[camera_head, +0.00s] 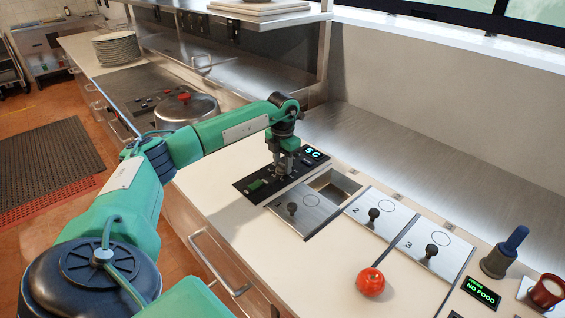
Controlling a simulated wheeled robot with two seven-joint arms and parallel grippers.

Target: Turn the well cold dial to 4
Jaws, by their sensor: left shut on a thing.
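The well cold dial sits on a black control panel (254,187) set into the counter, and my left gripper hides most of it. A lit blue-green display (313,154) at the panel's far end seems to read 5C. My left gripper (281,172) points down over the middle of the panel and is shut on the dial. The dial's markings and its setting cannot be made out. My right gripper is not in view.
Lidded wells with black knobs, a second one (372,217) and a third one (430,252), lie right of the panel. A tomato (370,282) sits near the front. A lidded pot (186,106) stands at the left. A shelf (270,12) overhangs behind.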

